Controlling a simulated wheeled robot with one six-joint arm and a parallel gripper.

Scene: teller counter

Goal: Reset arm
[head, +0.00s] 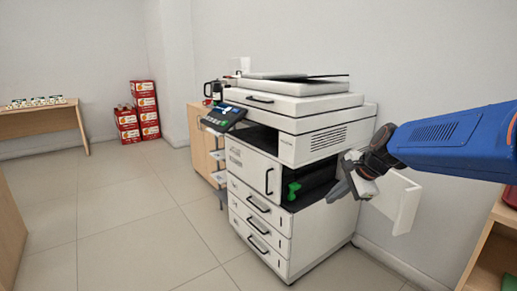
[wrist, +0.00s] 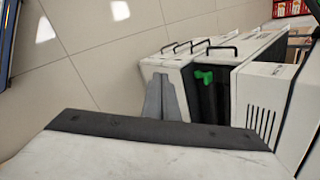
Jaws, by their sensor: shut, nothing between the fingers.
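My arm (head: 455,142), blue with a dark wrist, reaches in from the right edge of the head view. My gripper (head: 343,189) is at its end, in front of the right side of the white copier (head: 315,145). The gripper is shut and empty. In the wrist view the grey fingers (wrist: 166,97) are together, with the copier beyond them. A white panel (head: 402,202) stands out from the copier's right side, behind and beside the gripper. I cannot tell whether the gripper touches the copier or the panel.
A green lever (head: 293,190) shows in the copier's dark opening. A wooden shelf (head: 490,250) stands at the lower right. Red boxes (head: 145,105) are stacked at the back, and a wooden table (head: 42,122) is at the left. The tiled floor (head: 120,215) left of the copier is clear.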

